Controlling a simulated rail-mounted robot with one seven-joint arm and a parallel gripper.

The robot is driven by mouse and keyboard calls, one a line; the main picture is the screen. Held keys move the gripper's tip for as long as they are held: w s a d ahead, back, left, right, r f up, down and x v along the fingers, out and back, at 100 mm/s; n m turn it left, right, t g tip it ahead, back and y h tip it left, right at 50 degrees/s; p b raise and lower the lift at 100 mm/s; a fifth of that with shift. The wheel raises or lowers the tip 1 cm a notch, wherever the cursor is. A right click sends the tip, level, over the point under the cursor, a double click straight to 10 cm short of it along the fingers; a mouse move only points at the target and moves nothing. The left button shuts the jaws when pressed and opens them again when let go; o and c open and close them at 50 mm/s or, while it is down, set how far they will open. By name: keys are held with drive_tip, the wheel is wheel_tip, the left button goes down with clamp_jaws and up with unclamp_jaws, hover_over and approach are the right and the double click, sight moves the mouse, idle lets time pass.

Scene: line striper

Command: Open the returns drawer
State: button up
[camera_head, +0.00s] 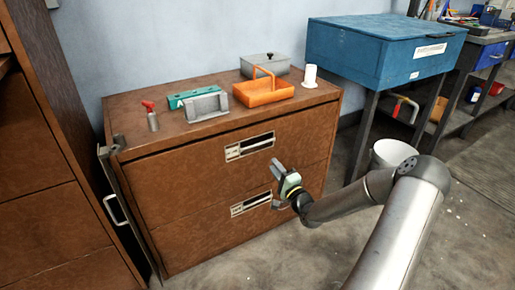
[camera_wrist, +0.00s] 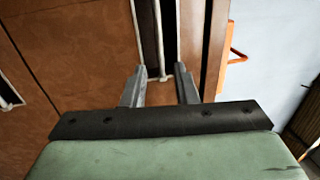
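A brown cabinet (camera_head: 190,215) has two drawers, one above the other. The upper drawer has a pale-framed handle with a label (camera_head: 250,146), and the lower drawer has a similar handle (camera_head: 251,203). The label text is too small to read, so I cannot tell which drawer is for returns. My gripper (camera_head: 280,182) is in front of the cabinet's right half, at about the height between the handles. In the wrist view, my gripper (camera_wrist: 160,70) has its fingers apart, and a pale handle edge (camera_wrist: 138,35) with a dark recess lies ahead between them. Contact is unclear.
On the cabinet top are an orange caddy (camera_head: 263,90), a grey lidded pot (camera_head: 265,66), a white spool (camera_head: 310,76), a grey bracket (camera_head: 207,106) and a red-topped item (camera_head: 151,115). A blue bench box (camera_head: 370,50) stands right. A white bucket (camera_head: 392,153) is behind my arm.

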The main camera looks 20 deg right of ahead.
sight(258, 144)
drive_tip(key=b+x, duration=0.2)
drive_tip(key=x, duration=1)
drive_tip(key=shift+w+r+b, duration=0.1)
drive_tip(key=shift+w+b, duration=0.3)
clamp_jaws()
